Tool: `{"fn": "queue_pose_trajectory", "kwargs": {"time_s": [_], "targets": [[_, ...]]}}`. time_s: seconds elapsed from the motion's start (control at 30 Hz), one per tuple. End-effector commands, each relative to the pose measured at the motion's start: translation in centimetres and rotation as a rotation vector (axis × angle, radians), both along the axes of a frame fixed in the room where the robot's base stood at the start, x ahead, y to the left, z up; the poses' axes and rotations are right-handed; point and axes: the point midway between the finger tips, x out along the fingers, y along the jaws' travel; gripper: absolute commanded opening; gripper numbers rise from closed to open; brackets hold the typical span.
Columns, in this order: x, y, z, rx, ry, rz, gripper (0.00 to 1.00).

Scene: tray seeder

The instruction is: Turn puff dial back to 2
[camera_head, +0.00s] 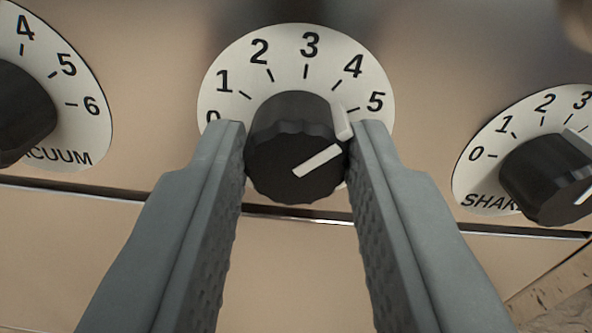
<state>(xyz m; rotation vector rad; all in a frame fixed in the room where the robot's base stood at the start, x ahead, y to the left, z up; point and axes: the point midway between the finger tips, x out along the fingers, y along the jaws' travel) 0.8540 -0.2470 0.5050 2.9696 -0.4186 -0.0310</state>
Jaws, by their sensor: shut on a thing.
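The middle dial has a white round scale plate (222,92) with the numbers 0 to 5 in view and a black fluted knob (285,150) at its centre. A white line on the knob's top and a white strip down its side point to the upper right, between 4 and 5 and closer to 5. The name on this dial is hidden. My gripper (297,150) is shut on the knob, with one grey finger on its left side and one on its right. The left finger partly covers the 0.
A vacuum dial (85,110) stands at the left, cut by the picture edge. Another dial (472,180), its name starting "SHA", stands at the right. The tan panel between the dials is clear. A dark seam runs below them.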

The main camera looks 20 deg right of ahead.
Motion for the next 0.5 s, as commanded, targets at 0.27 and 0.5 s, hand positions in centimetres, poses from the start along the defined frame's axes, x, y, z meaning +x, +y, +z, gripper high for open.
{"fn": "queue_pose_trajectory", "kwargs": {"time_s": [0.27, 0.5], "targets": [[0.01, 0.1, -0.03, -0.251, 0.072, 0.0, 0.06], [0.02, 0.15, -0.06, -0.471, 0.135, 0.0, 0.06]]}}
